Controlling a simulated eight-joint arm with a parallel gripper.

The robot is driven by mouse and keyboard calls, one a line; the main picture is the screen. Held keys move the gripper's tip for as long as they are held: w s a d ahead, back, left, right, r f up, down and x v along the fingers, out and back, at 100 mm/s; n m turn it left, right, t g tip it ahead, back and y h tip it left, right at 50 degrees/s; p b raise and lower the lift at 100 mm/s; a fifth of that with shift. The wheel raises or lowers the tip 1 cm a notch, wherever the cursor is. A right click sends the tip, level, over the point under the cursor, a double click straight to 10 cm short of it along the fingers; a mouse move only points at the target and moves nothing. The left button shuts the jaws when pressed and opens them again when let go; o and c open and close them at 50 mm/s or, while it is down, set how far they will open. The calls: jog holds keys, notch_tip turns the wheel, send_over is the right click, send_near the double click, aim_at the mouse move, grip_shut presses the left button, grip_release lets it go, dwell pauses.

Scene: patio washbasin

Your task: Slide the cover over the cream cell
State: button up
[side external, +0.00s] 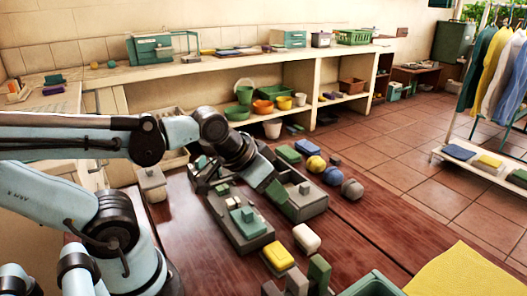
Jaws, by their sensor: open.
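A teal cover (247,225) with a small raised knob lies on a long grey base (228,233) on the brown table. A second grey base (313,204) with a small grey knob lies to its right. I cannot make out a cream cell in either base; my arm hides part of them. My gripper (278,192) is open above and between the two bases, up and to the right of the teal cover. It holds nothing that I can see, and its fingertips are hard to separate from the green and grey parts behind.
A cream block (306,237), a yellow block on a grey one (278,258) and upright green and grey blocks (318,272) stand near the front. Green and blue blocks and several balls (333,176) lie behind right. A yellow cloth (465,272) lies front right. Bare table lies left of the bases.

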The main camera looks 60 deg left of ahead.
jog(key=shift+o, duration=0.6)
notch_tip(320, 180, up, 4)
jog(key=g, duration=0.7)
send_over(305, 184)
notch_tip(305, 184, down, 11)
jog(key=shift+s+d+f, duration=0.1)
jog(key=shift+f, duration=0.1)
jog(key=shift+c, duration=0.3)
grip_shut()
